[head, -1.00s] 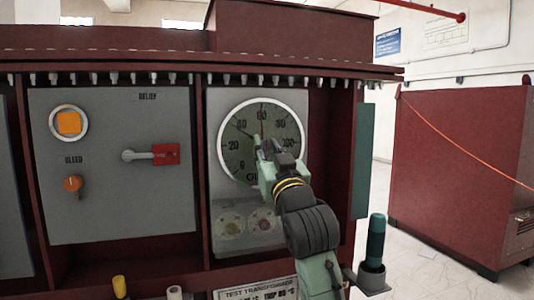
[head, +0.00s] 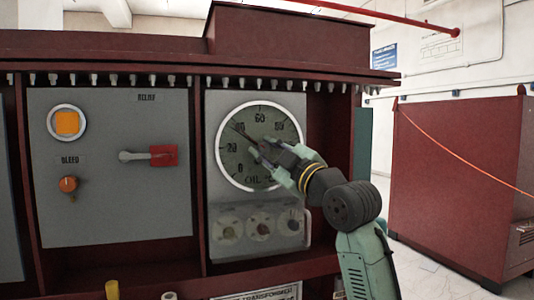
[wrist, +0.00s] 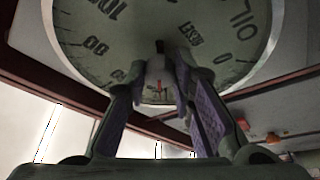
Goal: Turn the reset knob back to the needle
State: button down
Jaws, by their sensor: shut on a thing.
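The round oil gauge (head: 233,165) has a pale green face with numbers and a white rim. A dark needle (head: 240,131) points to the upper left, near the 40 mark. My gripper (head: 259,149) reaches in from the lower right to the gauge's middle. In the wrist view the gripper (wrist: 160,68) is shut on the small pale reset knob (wrist: 156,70) at the dial's centre, one finger on each side. RESET lettering shows beside it on the dial (wrist: 210,20). A small red mark shows between the fingers. The fingers hide much of the knob and the red pointer.
Below the gauge is a clear-covered box (head: 243,235) with round parts. A red cabinet (head: 455,180) stands right.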

jog(key=shift+n+g, duration=0.3)
jog(key=shift+n, duration=0.4)
jog(key=c, duration=1.4)
grip_release()
jog(key=shift+o, duration=0.2)
jog(key=shift+d, duration=0.1)
jog(key=v, duration=1.2)
